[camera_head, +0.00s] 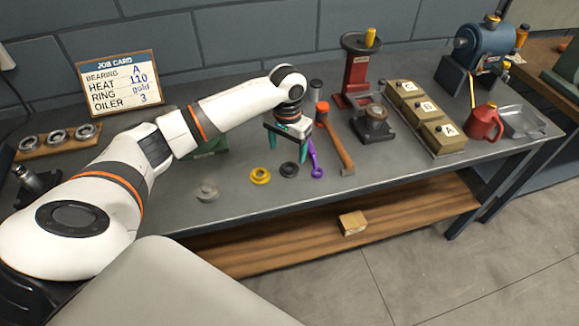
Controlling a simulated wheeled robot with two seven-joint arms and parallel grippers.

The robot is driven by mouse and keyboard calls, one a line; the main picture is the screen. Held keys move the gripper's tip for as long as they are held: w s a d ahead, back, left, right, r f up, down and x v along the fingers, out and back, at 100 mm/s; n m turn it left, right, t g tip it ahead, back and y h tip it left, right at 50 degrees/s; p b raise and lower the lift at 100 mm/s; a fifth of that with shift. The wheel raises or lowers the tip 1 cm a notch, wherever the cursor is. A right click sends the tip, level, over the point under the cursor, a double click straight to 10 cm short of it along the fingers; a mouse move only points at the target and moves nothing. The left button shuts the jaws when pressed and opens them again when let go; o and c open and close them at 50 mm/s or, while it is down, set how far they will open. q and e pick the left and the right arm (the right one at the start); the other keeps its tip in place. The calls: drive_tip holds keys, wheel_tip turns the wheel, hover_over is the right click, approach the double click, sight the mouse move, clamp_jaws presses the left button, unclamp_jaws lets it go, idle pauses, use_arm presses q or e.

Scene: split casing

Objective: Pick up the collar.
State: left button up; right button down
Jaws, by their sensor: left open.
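Three small round parts lie along the front of the bench: a pale grey stepped one (207,192), a yellow ring (260,176) and a dark ring (289,170). I cannot tell for certain which of them is the collar. My left gripper (286,148) is open and points down, with nothing visible between its fingers. It appears above the bench just behind the yellow and dark rings, close to a purple spanner (315,162). My right gripper is not in view.
A hammer (336,142) lies right of the gripper. Further right are a red press (358,75), boxes marked A, B and C (443,136), a red oil can (484,122) and a clear tray (521,123). A job card (110,80) and bearing rack (30,147) stand left.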

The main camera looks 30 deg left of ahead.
sight(289, 170)
use_arm(q)
drive_tip(key=f, duration=0.3)
drive_tip(key=f+p, duration=0.1)
drive_tip(key=shift+s+d+f, duration=0.15)
drive_tip(key=shift+d+f, duration=0.2)
drive_tip(key=shift+f, duration=0.5)
drive_tip(key=shift+c, duration=0.3)
drive_tip(key=c, duration=1)
